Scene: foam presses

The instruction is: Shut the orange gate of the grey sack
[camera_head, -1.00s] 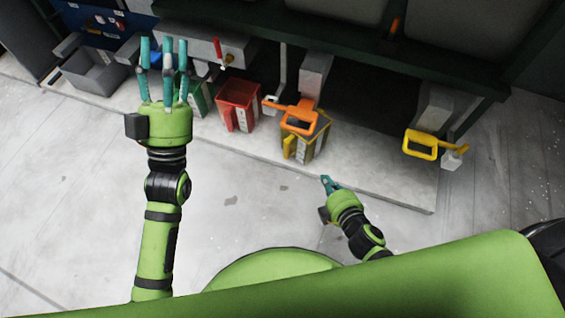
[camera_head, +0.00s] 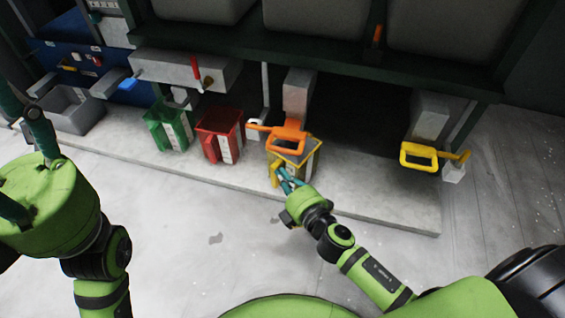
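The orange gate (camera_head: 285,138) is a loop-shaped lever below a grey chute (camera_head: 299,94), just above a yellow bin (camera_head: 308,163). Large grey sacks show at the top; the sack above this chute (camera_head: 300,15) is cut off by the frame edge. My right gripper (camera_head: 286,178) is at the front of the yellow bin, by its yellow handle (camera_head: 274,173), below the orange gate. Whether its teal fingers grip the handle is unclear. My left gripper (camera_head: 30,165) is large at the left edge, with its fingers spread and nothing between them.
A red bin (camera_head: 220,138) and a green bin (camera_head: 168,130) stand to the left on the pale slab. A yellow lever (camera_head: 420,156) hangs at the right. A dark green frame beam (camera_head: 330,58) crosses above. A grey box (camera_head: 75,112) sits at far left. The front floor is clear.

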